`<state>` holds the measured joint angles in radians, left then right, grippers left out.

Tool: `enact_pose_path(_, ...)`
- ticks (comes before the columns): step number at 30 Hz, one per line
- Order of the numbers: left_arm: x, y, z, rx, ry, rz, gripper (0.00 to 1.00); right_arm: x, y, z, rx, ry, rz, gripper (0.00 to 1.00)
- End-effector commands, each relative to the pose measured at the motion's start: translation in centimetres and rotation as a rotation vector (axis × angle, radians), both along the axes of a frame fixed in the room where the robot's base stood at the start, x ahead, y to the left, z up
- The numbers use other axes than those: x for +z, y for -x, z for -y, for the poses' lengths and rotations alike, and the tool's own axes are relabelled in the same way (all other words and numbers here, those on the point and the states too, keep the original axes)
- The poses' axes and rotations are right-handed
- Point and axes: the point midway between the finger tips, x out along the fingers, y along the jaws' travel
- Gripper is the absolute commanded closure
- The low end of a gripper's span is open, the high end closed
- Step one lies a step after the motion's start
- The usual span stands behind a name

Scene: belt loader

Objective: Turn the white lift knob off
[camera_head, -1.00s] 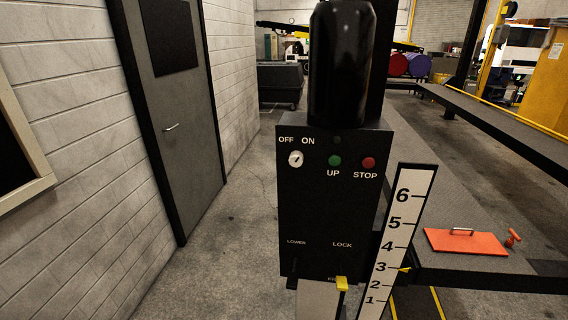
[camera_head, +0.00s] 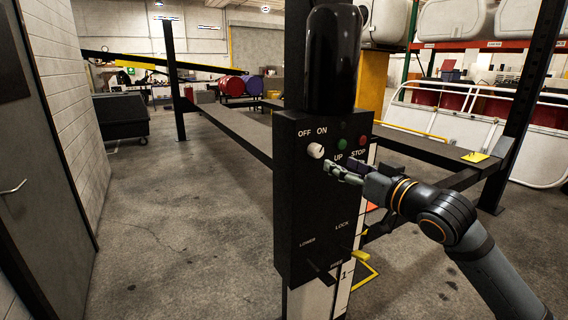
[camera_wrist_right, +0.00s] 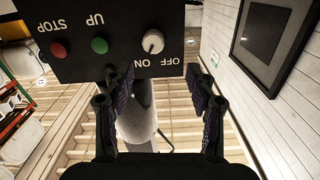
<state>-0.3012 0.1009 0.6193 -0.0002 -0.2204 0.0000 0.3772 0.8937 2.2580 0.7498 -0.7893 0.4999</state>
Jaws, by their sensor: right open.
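The white lift knob (camera_head: 315,150) sits on the front of the black control box (camera_head: 290,215), below the OFF and ON labels. My right gripper (camera_head: 343,170) is just right of the knob in the head view, in front of the box and partly below the UP and STOP buttons. In the right wrist view the knob (camera_wrist_right: 153,41) is ahead of the open, empty fingers (camera_wrist_right: 157,85), apart from them. Its dark pointer line is visible there, tilted; I cannot tell surely which label it points at. My left gripper is not in view.
The green UP button (camera_head: 343,144) and red STOP button (camera_head: 363,141) are close to the right of the knob. LOWER and LOCK levers (camera_head: 322,272) stick out below. A grey door (camera_head: 30,150) is at the left, with clear floor between.

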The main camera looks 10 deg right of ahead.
Motion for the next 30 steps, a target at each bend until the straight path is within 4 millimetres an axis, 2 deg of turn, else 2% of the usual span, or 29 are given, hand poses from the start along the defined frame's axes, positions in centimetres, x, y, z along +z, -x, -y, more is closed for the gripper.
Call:
enact_pose_path(5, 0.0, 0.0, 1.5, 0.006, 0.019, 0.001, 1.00, 0.3, 0.1, -0.2, 0.005, 0.001, 0.003, 0.43)
enact_pose_path(11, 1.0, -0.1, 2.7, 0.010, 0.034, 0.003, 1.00, 0.6, -1.1, -0.5, 0.002, -0.009, 0.004, 0.43)
enact_pose_path(20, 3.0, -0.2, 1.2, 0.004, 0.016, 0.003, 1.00, 0.6, -4.8, -2.1, 0.007, -0.008, 0.002, 0.43)
enact_pose_path(27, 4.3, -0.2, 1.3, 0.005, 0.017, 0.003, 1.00, 0.5, -8.5, -3.3, 0.004, -0.003, 0.002, 0.43)
enact_pose_path(30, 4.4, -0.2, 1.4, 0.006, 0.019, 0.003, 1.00, 0.3, -9.3, -3.6, 0.004, -0.001, 0.003, 0.43)
